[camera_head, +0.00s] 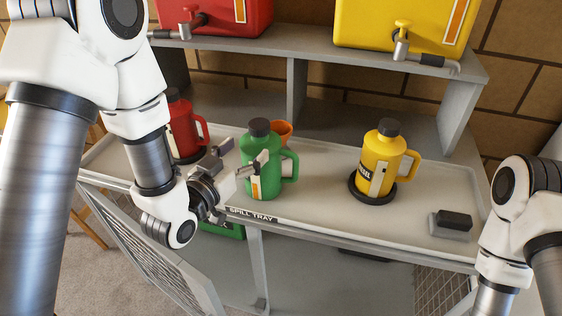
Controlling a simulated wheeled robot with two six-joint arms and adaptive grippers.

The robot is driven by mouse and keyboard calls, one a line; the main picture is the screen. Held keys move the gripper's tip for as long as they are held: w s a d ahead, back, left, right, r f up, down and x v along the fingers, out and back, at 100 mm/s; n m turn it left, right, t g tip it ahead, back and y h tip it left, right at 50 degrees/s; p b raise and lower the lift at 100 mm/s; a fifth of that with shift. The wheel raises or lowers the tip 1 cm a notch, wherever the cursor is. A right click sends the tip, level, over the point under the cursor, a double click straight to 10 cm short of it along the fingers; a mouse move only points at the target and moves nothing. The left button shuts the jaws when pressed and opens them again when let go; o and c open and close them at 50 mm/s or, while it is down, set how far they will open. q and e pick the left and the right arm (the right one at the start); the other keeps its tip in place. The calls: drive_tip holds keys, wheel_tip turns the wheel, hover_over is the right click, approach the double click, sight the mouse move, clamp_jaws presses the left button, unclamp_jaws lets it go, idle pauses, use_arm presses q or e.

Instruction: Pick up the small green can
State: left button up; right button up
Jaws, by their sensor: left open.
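The small green can (270,181) stands upright on the grey spill tray (325,205), with a black cap, a pale label in front and its handle to the right. My left gripper (242,157) is open at the can's left front side. One finger is left of the can and the other overlaps its front. I cannot tell whether either finger touches it. My right arm shows at the right edge, but its gripper is out of view.
A red can (182,128) stands left and a yellow can (382,160) right, on a black round base. An orange funnel (282,130) is behind the green can. A dark block (454,219) lies at the tray's right. A shelf (310,45) with red and yellow containers overhangs the back.

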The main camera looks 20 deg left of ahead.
sight(253, 133)
use_arm(q)
drive_tip(key=shift+s+a+r+t+b, duration=0.2)
drive_tip(key=shift+s+a+r+b, duration=0.1)
drive_tip(key=shift+r, duration=0.2)
drive_tip(key=shift+s+a+r+t+b, duration=0.2)
drive_tip(key=shift+r+b, duration=0.1)
drive_tip(key=shift+r, duration=0.15)
drive_tip(key=shift+b+x, duration=1.05)
drive_tip(key=shift+b, duration=0.2)
drive_tip(key=x, duration=0.3)
drive_tip(key=p+x, duration=0.1)
drive_tip(key=x, duration=0.1)
drive_tip(key=shift+w+d, duration=0.25)
drive_tip(key=shift+d, duration=0.1)
drive_tip(key=shift+w, duration=0.1)
clamp_jaws()
use_arm(e)
drive_tip(key=f, duration=0.2)
drive_tip(key=shift+s+a+f, duration=0.25)
drive_tip(key=shift+s+f, duration=0.05)
drive_tip(key=shift+s, duration=0.1)
